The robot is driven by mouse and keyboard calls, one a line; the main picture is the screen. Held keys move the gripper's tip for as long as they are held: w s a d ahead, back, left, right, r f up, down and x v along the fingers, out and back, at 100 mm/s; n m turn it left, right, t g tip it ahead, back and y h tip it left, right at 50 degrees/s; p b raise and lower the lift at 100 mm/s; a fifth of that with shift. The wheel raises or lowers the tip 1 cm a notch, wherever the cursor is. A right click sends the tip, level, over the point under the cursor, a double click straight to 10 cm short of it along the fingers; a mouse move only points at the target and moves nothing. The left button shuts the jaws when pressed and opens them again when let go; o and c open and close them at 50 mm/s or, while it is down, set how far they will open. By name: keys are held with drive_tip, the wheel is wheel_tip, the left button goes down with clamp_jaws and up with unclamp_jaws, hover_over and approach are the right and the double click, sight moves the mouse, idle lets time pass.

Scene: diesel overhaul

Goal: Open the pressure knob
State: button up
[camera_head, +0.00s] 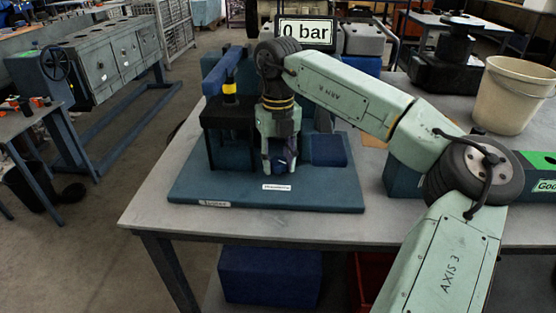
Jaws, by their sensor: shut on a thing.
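My gripper (279,165) points down over a blue tester base plate (330,195) on the table. Its fingers are closed around a small dark blue knob (280,161), which they partly hide. A label in front of the knob (277,187) is too small to read surely. A display (305,31) behind the arm reads "0 bar". The tester's blue lever (224,70) and a black stand (228,125) are just left of my gripper.
A blue block (329,150) stands close to the right of my gripper. A beige bucket (513,95) and a green-topped box (538,172) are at the right. The grey table's (150,205) front left corner is bare.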

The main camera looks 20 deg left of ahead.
sight(278, 160)
drive_tip(key=o, duration=1.2)
drive_tip(key=shift+c, duration=0.2)
wheel_tip(278, 160, up, 12)
